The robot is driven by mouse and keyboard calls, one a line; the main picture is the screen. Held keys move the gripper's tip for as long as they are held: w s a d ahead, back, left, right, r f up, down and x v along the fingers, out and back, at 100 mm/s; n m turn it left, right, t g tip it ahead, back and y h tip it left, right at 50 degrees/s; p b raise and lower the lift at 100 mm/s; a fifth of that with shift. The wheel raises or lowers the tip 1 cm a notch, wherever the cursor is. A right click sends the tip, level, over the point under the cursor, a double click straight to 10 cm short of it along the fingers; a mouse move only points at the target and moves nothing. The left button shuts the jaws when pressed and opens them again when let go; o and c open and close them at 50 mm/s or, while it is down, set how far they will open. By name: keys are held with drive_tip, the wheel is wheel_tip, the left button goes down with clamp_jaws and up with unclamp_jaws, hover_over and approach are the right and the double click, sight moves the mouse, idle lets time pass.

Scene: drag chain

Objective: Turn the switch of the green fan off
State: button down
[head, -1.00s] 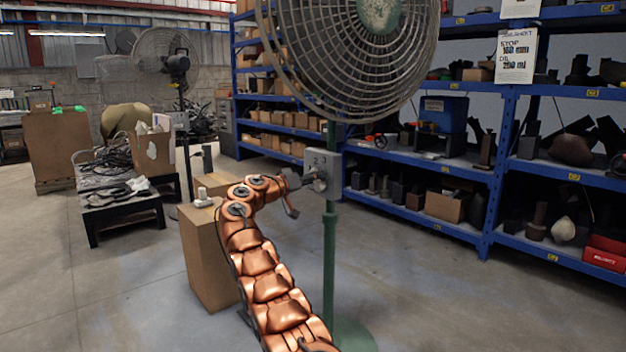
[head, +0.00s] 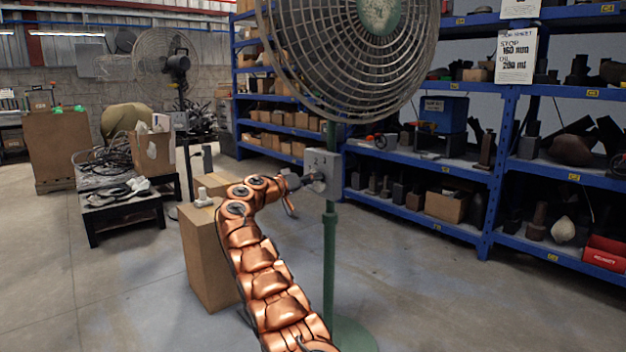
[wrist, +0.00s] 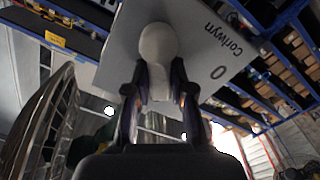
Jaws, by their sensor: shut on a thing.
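The green fan (head: 345,45) stands upright in the middle of the head view on a green pole (head: 330,245). A grey switch box (head: 333,160) is fixed to the pole below the fan cage. In the wrist view its grey panel (wrist: 205,40) carries the word "Corlwyn" and a "0". A pale round-ended knob (wrist: 157,45) sticks out of the panel. My gripper (wrist: 159,82) has one finger on each side of the knob and is shut on it. In the head view my gripper (head: 314,182) is at the box's front and hides the knob.
Blue shelving (head: 490,170) with boxes and parts stands behind and right of the fan. A cardboard box (head: 208,260) is left of my arm. A low black table (head: 120,205) and a second fan (head: 170,65) are at the left. Floor at the right front is clear.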

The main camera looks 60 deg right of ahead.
drive_tip(key=shift+w+d+f+n+p, duration=0.1)
drive_tip(key=shift+w+f+n+p, duration=0.25)
drive_tip(key=shift+n+p, duration=1.4)
drive_tip(key=shift+w+f+n+p, duration=0.15)
drive_tip(key=shift+f+n+p, duration=0.35)
drive_tip(key=shift+n+p, duration=1.2)
drive_tip(key=shift+w+d+f+n+p, duration=0.1)
drive_tip(key=shift+w+f+n+p, duration=0.25)
drive_tip(key=shift+n+p, duration=1.4)
drive_tip(key=shift+s+f+n+b, duration=0.15)
drive_tip(key=shift+n+b, duration=0.25)
drive_tip(key=shift+n, duration=0.2)
drive_tip(key=c, duration=1)
unclamp_jaws()
drive_tip(key=v, duration=1.2)
